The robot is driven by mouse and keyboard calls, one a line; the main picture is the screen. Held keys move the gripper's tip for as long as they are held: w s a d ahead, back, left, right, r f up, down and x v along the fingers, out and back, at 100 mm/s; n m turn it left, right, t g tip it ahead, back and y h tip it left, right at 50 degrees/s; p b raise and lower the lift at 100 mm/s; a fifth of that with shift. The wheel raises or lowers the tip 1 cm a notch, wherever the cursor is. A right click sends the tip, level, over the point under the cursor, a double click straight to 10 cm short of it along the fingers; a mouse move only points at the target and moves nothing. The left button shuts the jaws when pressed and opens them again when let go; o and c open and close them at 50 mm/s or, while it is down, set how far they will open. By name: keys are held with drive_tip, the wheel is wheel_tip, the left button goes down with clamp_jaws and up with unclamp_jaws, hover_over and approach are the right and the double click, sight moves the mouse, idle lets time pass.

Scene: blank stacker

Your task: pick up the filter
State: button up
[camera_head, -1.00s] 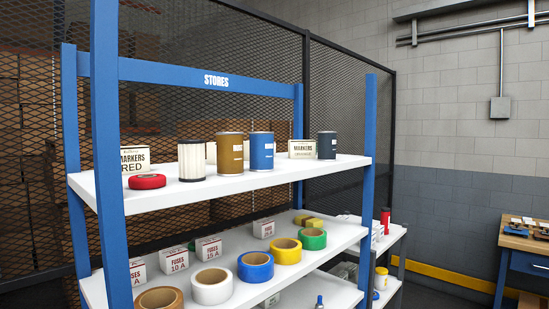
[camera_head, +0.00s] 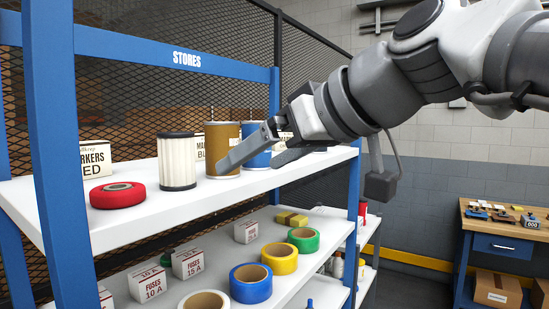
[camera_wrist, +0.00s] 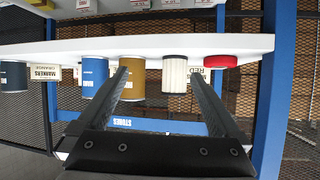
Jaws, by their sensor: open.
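The filter (camera_head: 177,160) is a white pleated cylinder with dark end caps. It stands upright on the white upper shelf (camera_head: 150,218), between a red tape roll (camera_head: 118,195) and a brown can (camera_head: 222,140). My gripper (camera_head: 247,165) is open and empty, in front of the brown can and a blue can (camera_head: 257,140), right of the filter and apart from it. In the wrist view, which is upside down, the filter (camera_wrist: 174,76) shows between the open fingers (camera_wrist: 158,73), nearer the right one. The left finger overlaps the brown can (camera_wrist: 134,80).
Marker boxes (camera_head: 97,158) stand behind on the same shelf. The lower shelf holds tape rolls (camera_head: 250,284) and fuse boxes (camera_head: 187,262). A blue upright (camera_head: 50,150) rises at the front left of the shelf. A workbench (camera_head: 505,222) stands at the right.

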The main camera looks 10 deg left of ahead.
drive_tip(key=n+y, duration=0.1)
drive_tip(key=n, duration=0.1)
approach(189, 151)
drive_tip(key=p+x, duration=0.1)
drive_tip(key=x, duration=0.9)
drive_tip(key=shift+w+p, duration=0.1)
drive_tip(key=shift+p, duration=0.2)
drive_tip(key=shift+y, duration=0.3)
drive_tip(key=shift+s+p+x, duration=0.15)
drive_tip(key=shift+p+x, duration=0.25)
drive_tip(key=shift+x, duration=1.1)
drive_tip(key=shift+s+p+x, duration=0.1)
drive_tip(key=shift+p+x, duration=0.25)
drive_tip(key=shift+x, duration=1.2)
drive_tip(key=shift+a, duration=0.15)
drive_tip(key=shift+c, duration=0.2)
drive_tip(key=c, duration=1.3)
